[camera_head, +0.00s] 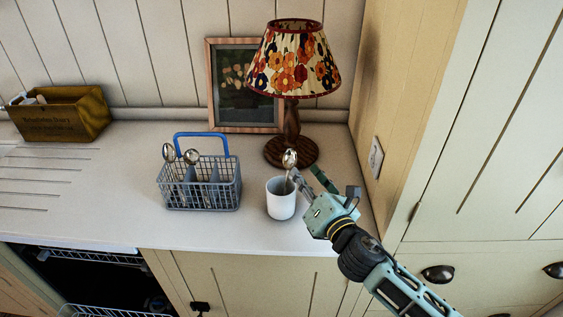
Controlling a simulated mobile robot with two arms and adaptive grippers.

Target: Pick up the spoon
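A metal spoon (289,159) stands bowl-up in a white cup (281,200) on the counter, its lower handle hidden inside the cup. My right gripper (307,174) is just right of the spoon, above the cup's right rim. Its two fingers are spread apart. The near finger looks very close to the spoon's handle; I cannot tell whether they touch. Two more spoons (168,152) (191,157) stand in a grey cutlery basket (205,190) with a blue handle, left of the cup. My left gripper is not in view.
A lamp (294,75) with a floral shade stands behind the cup, beside a framed picture (240,85). A wooden box (62,114) sits at the far left. An open dishwasher (90,285) is below the counter (120,210). A wall panel closes off the right side.

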